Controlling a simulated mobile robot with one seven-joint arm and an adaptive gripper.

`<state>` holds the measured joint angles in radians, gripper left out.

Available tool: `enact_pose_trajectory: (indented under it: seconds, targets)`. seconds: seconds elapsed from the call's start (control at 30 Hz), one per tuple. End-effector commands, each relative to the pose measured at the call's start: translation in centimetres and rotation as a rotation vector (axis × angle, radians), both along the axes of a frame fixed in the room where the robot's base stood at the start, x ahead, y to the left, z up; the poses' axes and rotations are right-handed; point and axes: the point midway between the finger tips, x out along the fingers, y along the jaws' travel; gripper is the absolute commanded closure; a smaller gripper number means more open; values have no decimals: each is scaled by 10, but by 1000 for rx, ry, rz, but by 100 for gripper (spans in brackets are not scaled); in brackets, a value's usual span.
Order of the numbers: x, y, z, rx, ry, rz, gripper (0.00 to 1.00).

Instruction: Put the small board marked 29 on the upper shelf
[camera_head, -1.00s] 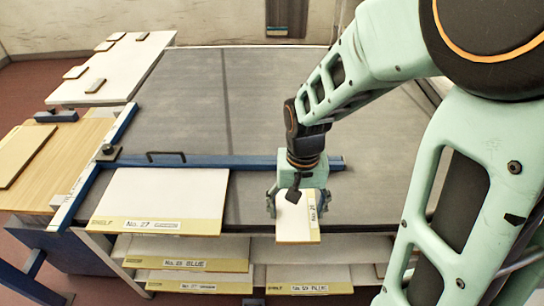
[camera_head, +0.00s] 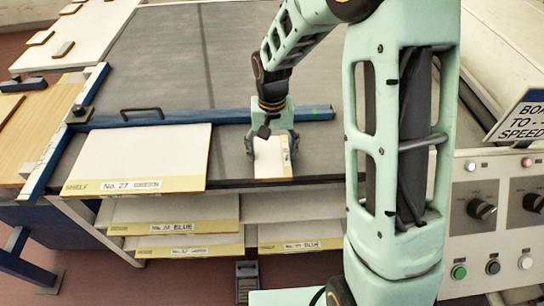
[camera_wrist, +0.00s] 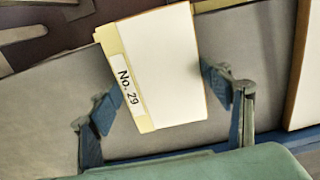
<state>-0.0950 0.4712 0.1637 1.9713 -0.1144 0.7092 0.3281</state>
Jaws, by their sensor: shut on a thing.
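The small white board marked No. 29 (camera_wrist: 163,70) has a yellow label edge. My gripper (camera_wrist: 163,98) is shut on it, one finger at each side, in the wrist view. In the head view, the board (camera_head: 268,160) hangs from my gripper (camera_head: 271,148) near the front edge of the grey belt (camera_head: 330,170), right of the No. 27 board. I cannot tell whether it touches the belt. Below the belt are two shelf levels; the upper one carries a large board marked BLUE (camera_head: 173,212). My arm hides the right part of the shelves.
The large No. 27 GREEN board (camera_head: 140,155) lies at the belt's front left. A blue bar (camera_head: 215,116) with a black handle crosses behind it. Lower down are two more labelled boards (camera_head: 187,245) (camera_head: 300,236). A control panel (camera_head: 495,220) with knobs stands at right.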

Motion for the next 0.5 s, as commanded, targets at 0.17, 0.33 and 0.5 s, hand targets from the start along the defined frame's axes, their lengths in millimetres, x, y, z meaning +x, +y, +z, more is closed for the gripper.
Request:
enact_pose_trajectory:
  seconds: [0.17,0.33,0.5]
  targets:
    - [0,0,-3,0,-1,0,54]
    - [0,0,-5,0,-1,0,54]
    - [0,0,-7,0,-1,0,19]
